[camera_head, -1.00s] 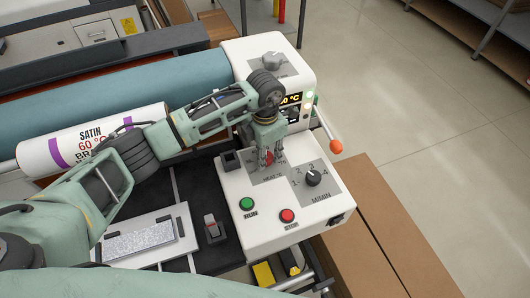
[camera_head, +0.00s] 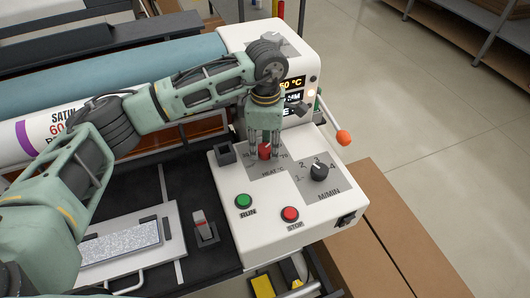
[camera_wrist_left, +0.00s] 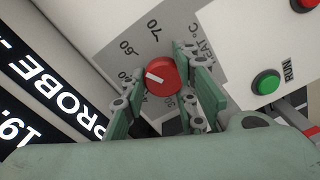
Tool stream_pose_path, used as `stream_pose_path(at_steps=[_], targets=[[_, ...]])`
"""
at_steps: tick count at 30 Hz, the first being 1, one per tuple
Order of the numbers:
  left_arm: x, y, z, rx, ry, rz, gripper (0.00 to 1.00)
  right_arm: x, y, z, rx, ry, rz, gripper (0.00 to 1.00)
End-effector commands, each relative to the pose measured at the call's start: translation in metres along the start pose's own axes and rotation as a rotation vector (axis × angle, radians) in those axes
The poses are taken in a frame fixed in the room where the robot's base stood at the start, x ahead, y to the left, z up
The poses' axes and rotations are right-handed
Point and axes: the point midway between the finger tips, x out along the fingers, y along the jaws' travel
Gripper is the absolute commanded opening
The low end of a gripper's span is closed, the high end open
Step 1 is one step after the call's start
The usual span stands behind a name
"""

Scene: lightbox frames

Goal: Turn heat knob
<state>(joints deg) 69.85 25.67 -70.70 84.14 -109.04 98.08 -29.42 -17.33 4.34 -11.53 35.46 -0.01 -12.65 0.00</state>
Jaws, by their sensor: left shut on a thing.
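The red heat knob (camera_head: 265,150) sits on a grey dial plate marked HEAT °C on the white control panel. The left gripper (camera_wrist_left: 170,85) is shut on the knob in the wrist view. My right gripper is not in view.
Close by are a black M/MIN knob (camera_head: 319,171), a green RUN button (camera_head: 243,201) and a red STOP button (camera_head: 290,214). An orange-tipped lever (camera_head: 343,138) sticks out at the right. A blue roller (camera_head: 120,72) lies behind my arm. Open floor is at right.

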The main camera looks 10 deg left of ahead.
Motion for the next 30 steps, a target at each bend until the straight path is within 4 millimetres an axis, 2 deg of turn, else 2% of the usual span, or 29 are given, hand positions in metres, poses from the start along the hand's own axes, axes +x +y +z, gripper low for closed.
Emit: stream_pose_path(at_steps=[1, 6, 23, 24, 28, 30], targets=[[-0.0017, 0.0066, -0.0013, 0.014, -0.003, 0.02, 0.01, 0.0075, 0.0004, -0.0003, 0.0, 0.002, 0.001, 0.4], [-0.0036, 0.0065, -0.0004, 0.073, -0.004, 0.019, 0.01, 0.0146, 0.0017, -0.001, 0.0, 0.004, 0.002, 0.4], [-0.0071, 0.0067, 0.001, 0.104, -0.007, 0.02, 0.01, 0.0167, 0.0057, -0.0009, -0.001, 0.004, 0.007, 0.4], [-0.0071, 0.0066, 0.001, 0.104, -0.008, 0.02, 0.3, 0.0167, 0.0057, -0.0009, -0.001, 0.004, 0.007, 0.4], [-0.0062, 0.0056, 0.001, 0.105, -0.006, 0.017, 0.4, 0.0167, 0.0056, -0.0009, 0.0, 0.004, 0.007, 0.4], [-0.0054, 0.0048, 0.001, 0.106, -0.005, 0.015, 0.4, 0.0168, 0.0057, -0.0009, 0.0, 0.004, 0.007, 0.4]])
